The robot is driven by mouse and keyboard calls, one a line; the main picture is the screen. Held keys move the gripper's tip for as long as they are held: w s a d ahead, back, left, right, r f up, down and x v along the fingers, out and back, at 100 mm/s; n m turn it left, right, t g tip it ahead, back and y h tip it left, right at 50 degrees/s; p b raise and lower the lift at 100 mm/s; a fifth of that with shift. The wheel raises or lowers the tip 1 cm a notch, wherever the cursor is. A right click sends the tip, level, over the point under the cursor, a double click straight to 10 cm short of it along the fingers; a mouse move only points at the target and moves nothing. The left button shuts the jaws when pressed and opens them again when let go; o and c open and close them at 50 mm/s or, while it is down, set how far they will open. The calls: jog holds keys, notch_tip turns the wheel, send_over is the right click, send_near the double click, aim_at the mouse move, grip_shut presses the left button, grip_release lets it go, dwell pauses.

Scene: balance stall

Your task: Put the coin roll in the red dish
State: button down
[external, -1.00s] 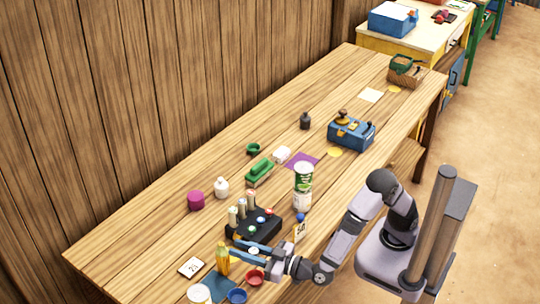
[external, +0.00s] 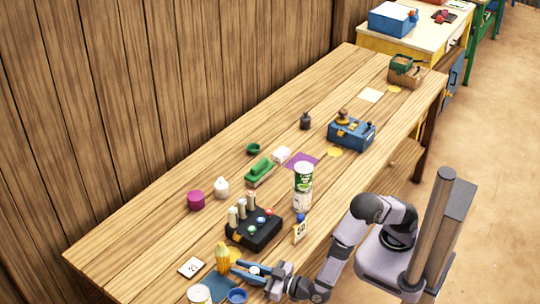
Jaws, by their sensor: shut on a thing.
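My gripper (external: 238,269), with blue fingers, is low over the near left end of the table and points left. It is shut on a small pale thing (external: 254,270), seemingly the coin roll, mostly hidden between the fingers. The red dish cannot be seen now; my gripper covers the place where it showed earlier. I cannot tell whether the held roll is above the dish or inside it.
A blue dish (external: 237,296), a white dish (external: 199,293) and a yellow bottle (external: 222,258) stand close to my gripper. A black rack (external: 254,232) with upright rolls is behind it. A tall can (external: 303,188) stands to the right.

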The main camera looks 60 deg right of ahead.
jog(key=shift+f, duration=0.1)
jog(key=shift+f, duration=0.15)
jog(key=c, duration=1.5)
grip_release()
jog(key=b+v, duration=0.1)
jog(key=v, duration=1.1)
